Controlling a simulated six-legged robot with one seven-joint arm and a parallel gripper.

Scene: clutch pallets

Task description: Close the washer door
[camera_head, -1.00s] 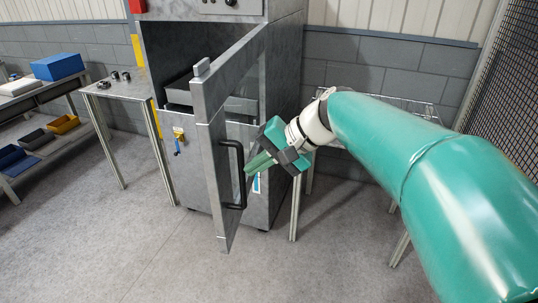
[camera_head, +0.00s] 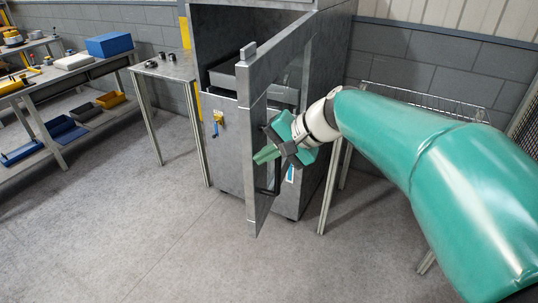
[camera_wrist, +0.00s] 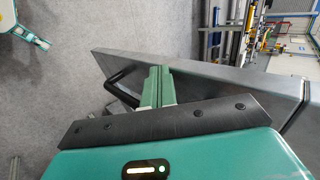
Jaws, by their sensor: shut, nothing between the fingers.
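The grey metal washer (camera_head: 228,160) stands at the back centre in the head view. Its door (camera_head: 257,120) is swung open toward me and shows nearly edge-on. A black bar handle (camera_head: 274,185) is on the door's right-hand face; the handle also shows in the wrist view (camera_wrist: 124,84). My gripper (camera_head: 262,156) is on that same side of the door, near the handle's upper end. In the wrist view its green fingers (camera_wrist: 157,82) are together and empty, close beside the door (camera_wrist: 220,82). I cannot tell whether they touch it.
A small metal table (camera_head: 163,70) stands left of the washer, with a shelf bench (camera_head: 85,80) holding coloured bins further left. A wire-topped stand (camera_head: 425,102) is at the right behind my arm. The floor in front of the door is clear.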

